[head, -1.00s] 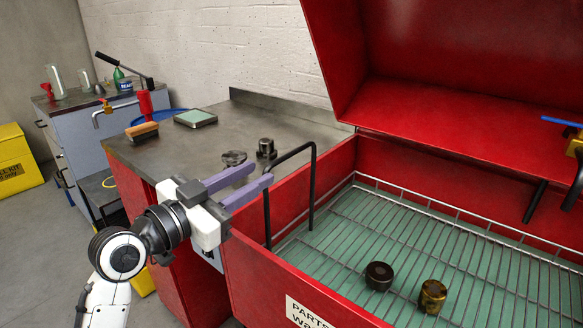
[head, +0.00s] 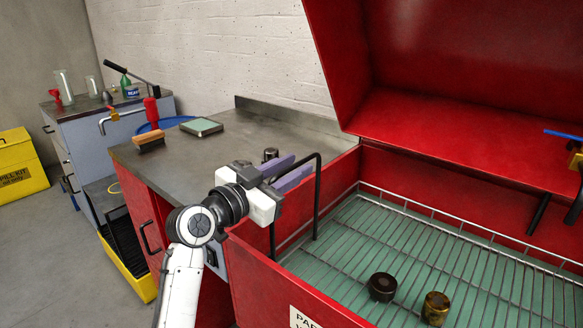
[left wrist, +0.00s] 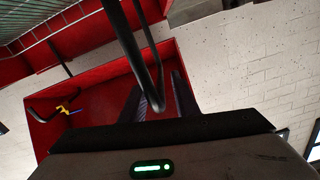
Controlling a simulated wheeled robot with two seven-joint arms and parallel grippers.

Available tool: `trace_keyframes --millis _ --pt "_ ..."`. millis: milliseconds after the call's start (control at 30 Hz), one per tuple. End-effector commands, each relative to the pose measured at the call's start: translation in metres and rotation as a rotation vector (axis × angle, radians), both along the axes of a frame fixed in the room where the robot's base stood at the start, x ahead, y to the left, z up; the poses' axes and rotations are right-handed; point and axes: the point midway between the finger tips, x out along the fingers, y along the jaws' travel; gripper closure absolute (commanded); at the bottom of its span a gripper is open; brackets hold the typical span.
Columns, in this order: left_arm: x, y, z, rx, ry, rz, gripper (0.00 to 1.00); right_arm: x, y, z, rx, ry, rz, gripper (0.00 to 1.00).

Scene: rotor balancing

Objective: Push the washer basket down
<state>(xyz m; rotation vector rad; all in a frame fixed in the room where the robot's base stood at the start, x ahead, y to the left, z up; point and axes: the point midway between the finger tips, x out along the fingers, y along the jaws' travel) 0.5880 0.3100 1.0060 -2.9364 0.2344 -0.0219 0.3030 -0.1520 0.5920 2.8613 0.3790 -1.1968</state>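The washer basket is a wire rack (head: 420,240) lying inside the red parts washer (head: 262,268), over a green surface. A black hoop handle (head: 319,190) stands up at its left end. My left gripper (head: 302,165) is open, its two purple fingers pointing at the top of the hoop from the left. In the left wrist view the black handle (left wrist: 136,45) runs close in front of the finger gap (left wrist: 160,88); I cannot tell whether it touches a finger. My right gripper is not in view.
A dark cylindrical part (head: 382,287) and a brass-coloured part (head: 435,308) sit on the rack. The red lid (head: 420,60) is raised. A steel bench (head: 225,150) holds a brush (head: 148,140) and a small tray (head: 202,127).

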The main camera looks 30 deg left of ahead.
Motion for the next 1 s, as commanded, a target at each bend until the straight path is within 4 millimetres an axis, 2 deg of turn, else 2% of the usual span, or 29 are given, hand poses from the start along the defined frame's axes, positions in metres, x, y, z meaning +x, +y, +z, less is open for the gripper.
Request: trace_keyframes --millis 67,233,500,800,1000 --pt "0.0 0.0 0.0 0.0 0.0 0.0 0.72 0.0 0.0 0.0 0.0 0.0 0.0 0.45" --pt "0.0 0.0 0.0 0.0 0.0 0.001 1.0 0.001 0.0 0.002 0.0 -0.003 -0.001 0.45" --pt "0.0 0.001 -0.003 0.001 0.0 0.001 1.0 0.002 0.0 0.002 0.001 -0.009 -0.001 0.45" --pt "0.0 0.001 -0.044 0.005 0.004 0.002 1.0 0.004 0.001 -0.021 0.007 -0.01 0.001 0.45" --pt "0.0 0.002 -0.04 0.003 0.0 0.002 1.0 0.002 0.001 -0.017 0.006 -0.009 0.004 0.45"
